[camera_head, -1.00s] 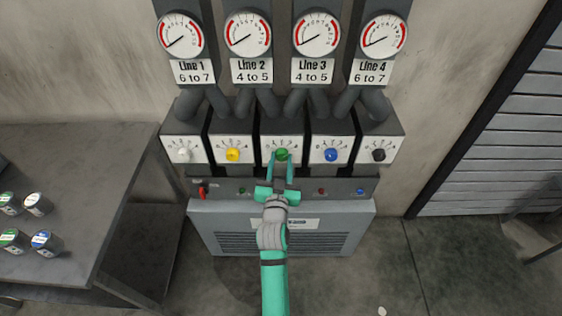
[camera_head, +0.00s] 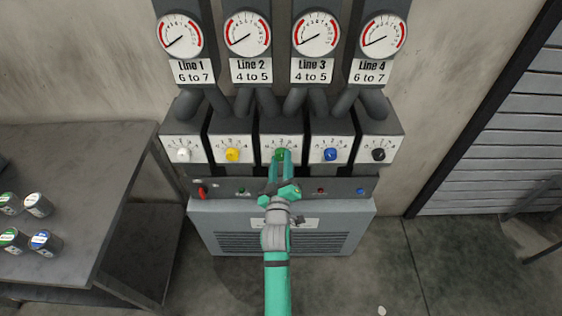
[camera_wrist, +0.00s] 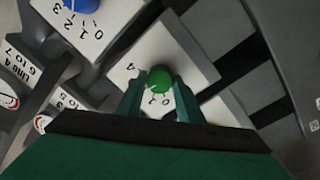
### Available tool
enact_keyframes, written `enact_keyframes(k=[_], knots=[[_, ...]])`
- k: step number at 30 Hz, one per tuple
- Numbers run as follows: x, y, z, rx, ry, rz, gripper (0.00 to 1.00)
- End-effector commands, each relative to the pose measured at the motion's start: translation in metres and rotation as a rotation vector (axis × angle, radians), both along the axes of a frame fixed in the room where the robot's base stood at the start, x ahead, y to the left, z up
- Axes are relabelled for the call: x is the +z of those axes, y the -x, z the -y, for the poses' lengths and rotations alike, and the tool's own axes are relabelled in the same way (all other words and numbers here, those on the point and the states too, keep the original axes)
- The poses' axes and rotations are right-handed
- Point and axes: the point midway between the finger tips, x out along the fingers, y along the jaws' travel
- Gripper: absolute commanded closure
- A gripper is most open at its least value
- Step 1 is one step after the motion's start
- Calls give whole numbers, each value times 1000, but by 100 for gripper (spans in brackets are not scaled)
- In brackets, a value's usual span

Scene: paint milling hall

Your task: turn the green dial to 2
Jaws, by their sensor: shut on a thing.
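The green dial (camera_head: 281,154) is a round knob on the white face of the middle box in a row of several. It also shows in the wrist view (camera_wrist: 160,79), with printed numbers 4, 1 and 0 legible around it; a light mark on its edge lies near the 1 and 0. My gripper (camera_head: 281,161) reaches up from below, its two fingers shut on the dial from both sides. In the wrist view the fingers (camera_wrist: 160,95) flank the knob. The exact pointer setting is hard to tell, and the fingers cover part of the scale.
White (camera_head: 183,155), yellow (camera_head: 233,155), blue (camera_head: 331,154) and black (camera_head: 378,155) dials sit close on either side. A dark strip with a red switch (camera_head: 202,192) runs below. A table (camera_head: 95,170) with several cans stands left.

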Motion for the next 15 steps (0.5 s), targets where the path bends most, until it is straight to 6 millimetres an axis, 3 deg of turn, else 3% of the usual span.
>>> enact_keyframes(k=[15], knots=[[-1, 0, 3, -4, 94, -2, 89]])
